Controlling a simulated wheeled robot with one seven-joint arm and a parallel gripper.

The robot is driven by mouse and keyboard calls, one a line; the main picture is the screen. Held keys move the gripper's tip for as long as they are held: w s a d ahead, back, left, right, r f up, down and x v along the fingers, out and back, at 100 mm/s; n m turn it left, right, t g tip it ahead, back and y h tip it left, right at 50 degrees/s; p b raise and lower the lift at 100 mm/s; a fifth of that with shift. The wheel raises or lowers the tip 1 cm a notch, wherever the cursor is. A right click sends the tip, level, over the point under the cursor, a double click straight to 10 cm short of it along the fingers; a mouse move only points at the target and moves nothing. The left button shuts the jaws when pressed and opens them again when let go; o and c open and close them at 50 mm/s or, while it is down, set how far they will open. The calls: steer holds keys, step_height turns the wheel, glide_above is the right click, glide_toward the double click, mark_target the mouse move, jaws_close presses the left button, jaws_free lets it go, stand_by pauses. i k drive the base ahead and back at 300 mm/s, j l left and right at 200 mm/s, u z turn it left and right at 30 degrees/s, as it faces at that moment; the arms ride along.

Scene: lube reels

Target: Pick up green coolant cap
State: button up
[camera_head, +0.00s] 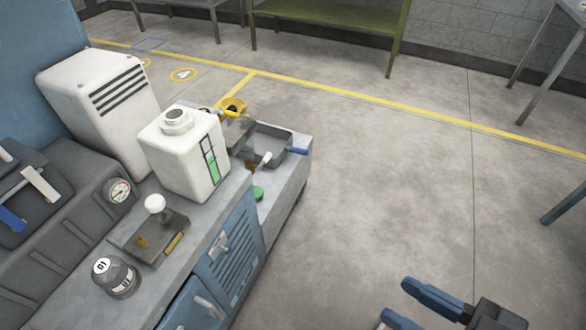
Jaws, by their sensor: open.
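The green coolant cap (258,193) is a small green disc low on the grey ledge, just right of the white coolant tank's base. The white tank (182,158) has a level window with green fluid and an uncapped-looking neck on top. My gripper (398,301) is at the bottom right, with blue fingers apart and nothing between them. It is over the floor, well to the right of and nearer than the cap. Its lower finger is cut by the picture edge.
A grey tray (272,142) with a blue-handled tool and a yellow object (234,106) lie behind the cap. Open floor lies right of the cabinet (232,250).

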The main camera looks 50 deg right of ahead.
mark_target(258, 192)
steer(key=i+z, duration=0.1)
steer(key=z, duration=0.25)
steer(key=i+j+z, duration=0.1)
steer(key=i, duration=0.3)
steer(key=i+j+z, duration=0.1)
steer(key=i+j, duration=0.2)
steer(key=i, duration=0.1)
